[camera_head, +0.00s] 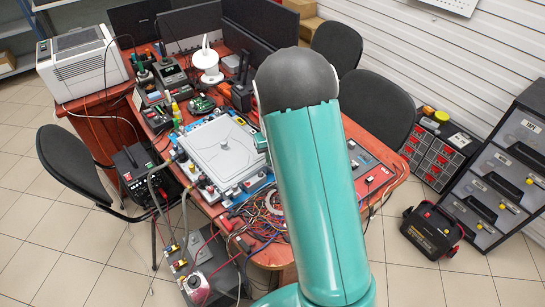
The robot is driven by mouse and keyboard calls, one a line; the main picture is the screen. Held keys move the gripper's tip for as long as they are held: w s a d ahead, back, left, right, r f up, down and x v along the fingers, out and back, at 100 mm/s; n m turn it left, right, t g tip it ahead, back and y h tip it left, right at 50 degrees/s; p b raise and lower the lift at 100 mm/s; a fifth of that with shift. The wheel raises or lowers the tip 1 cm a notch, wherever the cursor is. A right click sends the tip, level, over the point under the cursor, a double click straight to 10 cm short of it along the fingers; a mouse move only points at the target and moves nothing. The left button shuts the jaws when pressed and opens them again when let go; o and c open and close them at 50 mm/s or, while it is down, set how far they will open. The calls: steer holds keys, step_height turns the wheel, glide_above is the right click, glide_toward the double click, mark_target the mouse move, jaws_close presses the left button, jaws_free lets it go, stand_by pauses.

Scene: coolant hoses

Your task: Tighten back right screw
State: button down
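My gripper is not visible; only large arm links with a dark rounded joint show in the middle of the view.
Loose coloured wires (262,218) lie on the bench's front. Black chairs (75,163) flank the bench. A drawer cabinet (500,165) and a black-red charger (432,228) stand right. Tiled floor is open at front left.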

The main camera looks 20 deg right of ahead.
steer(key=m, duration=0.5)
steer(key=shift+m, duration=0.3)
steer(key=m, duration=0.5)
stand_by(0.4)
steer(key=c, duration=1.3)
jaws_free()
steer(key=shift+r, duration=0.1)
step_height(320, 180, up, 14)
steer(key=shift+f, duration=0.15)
